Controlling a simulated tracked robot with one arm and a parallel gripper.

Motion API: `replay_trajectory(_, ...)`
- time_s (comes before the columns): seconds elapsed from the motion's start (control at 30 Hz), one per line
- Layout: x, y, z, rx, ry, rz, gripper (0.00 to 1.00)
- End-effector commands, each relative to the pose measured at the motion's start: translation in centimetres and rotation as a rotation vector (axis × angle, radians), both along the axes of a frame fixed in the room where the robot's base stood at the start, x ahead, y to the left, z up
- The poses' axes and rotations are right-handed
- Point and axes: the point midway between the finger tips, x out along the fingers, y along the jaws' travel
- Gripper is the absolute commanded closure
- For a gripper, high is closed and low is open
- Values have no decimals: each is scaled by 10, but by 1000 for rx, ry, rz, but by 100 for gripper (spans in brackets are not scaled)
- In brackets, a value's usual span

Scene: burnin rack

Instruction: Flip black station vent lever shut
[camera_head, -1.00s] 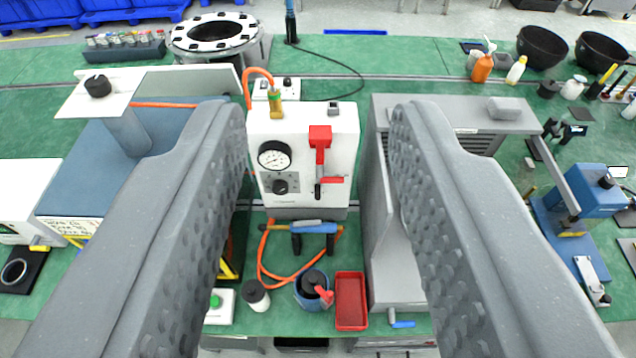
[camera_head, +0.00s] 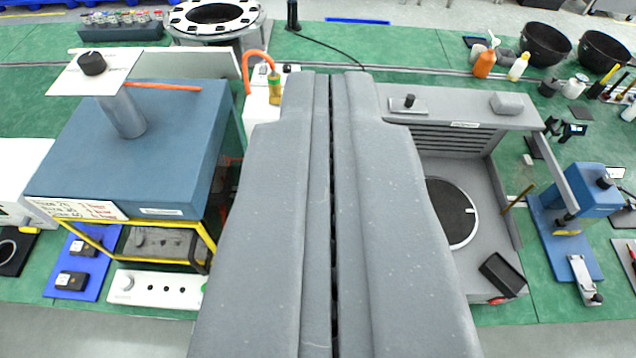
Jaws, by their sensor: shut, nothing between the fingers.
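My gripper (camera_head: 333,85) is shut and empty, with its two fingers together in the middle of the view. The fingers cover most of the white station (camera_head: 259,108), the box with the gauge. Only its upper left part shows, near an orange hose (camera_head: 260,56) and a yellow-green fitting (camera_head: 274,88). The black vent lever, the red handle and the gauge on its front are hidden behind the fingers. I cannot tell the lever's position or whether the fingers touch it.
A blue-grey block (camera_head: 150,140) on a yellow frame stands left. A grey open-fronted cabinet (camera_head: 445,115) with a round black plate (camera_head: 450,212) stands right. A blue press-like device (camera_head: 575,195) is farther right. A flanged ring (camera_head: 217,20) is at the back.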

Motion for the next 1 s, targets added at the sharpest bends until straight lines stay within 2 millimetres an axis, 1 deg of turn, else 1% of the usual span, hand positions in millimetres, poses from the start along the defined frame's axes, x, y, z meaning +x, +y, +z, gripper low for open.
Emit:
replay_trajectory(0.03, 9, 2, -17, -33, 3, 1, 100)
replay_trajectory(0.07, 16, 4, -27, -57, 3, 1, 100)
replay_trajectory(0.17, 42, 11, -65, -167, -4, 8, 100)
replay_trajectory(0.2, 54, 13, -82, -222, -9, 11, 100)
replay_trajectory(0.27, 70, 17, -111, -304, -14, 17, 100)
replay_trajectory(0.3, 82, 19, -130, -362, -20, 20, 100)
replay_trajectory(0.37, 97, 22, -157, -446, -27, 26, 100)
replay_trajectory(0.4, 107, 24, -176, -504, -31, 30, 100)
replay_trajectory(0.47, 120, 26, -203, -588, -39, 37, 100)
replay_trajectory(0.5, 128, 26, -224, -647, -40, 42, 100)
replay_trajectory(0.57, 140, 28, -253, -733, -46, 50, 100)
replay_trajectory(0.6, 148, 29, -270, -792, -55, 54, 100)
replay_trajectory(0.67, 157, 29, -299, -880, -59, 63, 100)
replay_trajectory(0.7, 163, 29, -319, -939, -60, 69, 100)
replay_trajectory(0.77, 171, 29, -348, -1027, -69, 78, 100)
replay_trajectory(0.8, 176, 29, -366, -1086, -75, 84, 100)
replay_trajectory(0.87, 181, 28, -392, -1174, -82, 94, 100)
replay_trajectory(0.9, 184, 28, -408, -1229, -89, 99, 100)
replay_trajectory(1.0, 190, 28, -442, -1348, -104, 113, 100)
